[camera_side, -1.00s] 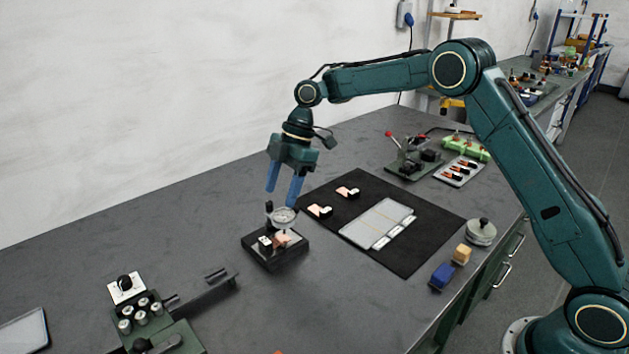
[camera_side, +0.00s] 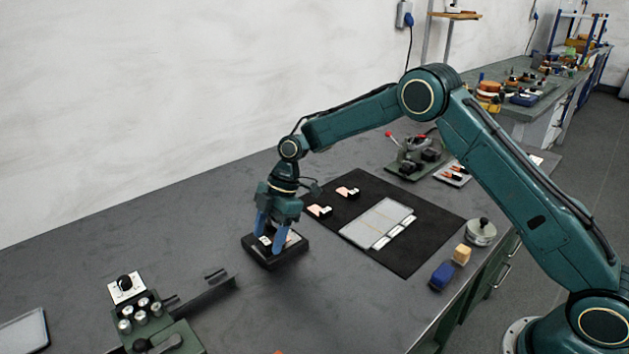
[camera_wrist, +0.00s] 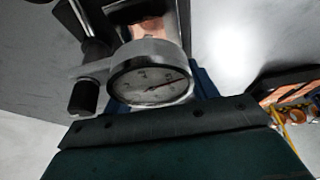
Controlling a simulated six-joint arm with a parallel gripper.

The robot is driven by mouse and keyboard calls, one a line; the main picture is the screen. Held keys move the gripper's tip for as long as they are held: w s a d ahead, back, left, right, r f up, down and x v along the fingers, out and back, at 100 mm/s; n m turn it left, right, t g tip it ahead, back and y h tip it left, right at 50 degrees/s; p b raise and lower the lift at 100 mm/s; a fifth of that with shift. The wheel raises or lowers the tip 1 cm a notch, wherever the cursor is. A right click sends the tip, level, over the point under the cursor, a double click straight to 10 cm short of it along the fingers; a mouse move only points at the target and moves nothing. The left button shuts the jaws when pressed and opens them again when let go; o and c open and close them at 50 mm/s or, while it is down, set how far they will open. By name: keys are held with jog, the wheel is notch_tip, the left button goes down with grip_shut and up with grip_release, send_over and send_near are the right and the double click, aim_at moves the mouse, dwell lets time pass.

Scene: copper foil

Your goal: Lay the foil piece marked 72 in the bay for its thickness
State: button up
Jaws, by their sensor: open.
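My gripper (camera_side: 270,240) is open and low over the dial gauge, its blue fingers on either side of a white-marked black tab at the black gauge base (camera_side: 277,264).
Two more copper pieces with black tabs, one nearer (camera_side: 318,211) and one farther (camera_side: 347,192), lie on the black mat (camera_side: 410,262). A blue block (camera_side: 442,275), a yellow block (camera_side: 461,254) and a round lidded metal pot (camera_side: 481,232) stand right of the mat. A green roller device (camera_side: 155,325) stands front left.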

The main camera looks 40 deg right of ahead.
jog(key=shift+f, duration=0.1)
jog(key=c, duration=1.1)
jog(key=shift+w+a, duration=0.1)
jog(key=shift+a, duration=2.65)
dwell(0.8)
jog(key=shift+r, duration=0.25)
notch_tip(320, 180, up, 7)
jog(key=shift+f, duration=0.15)
dwell(1.4)
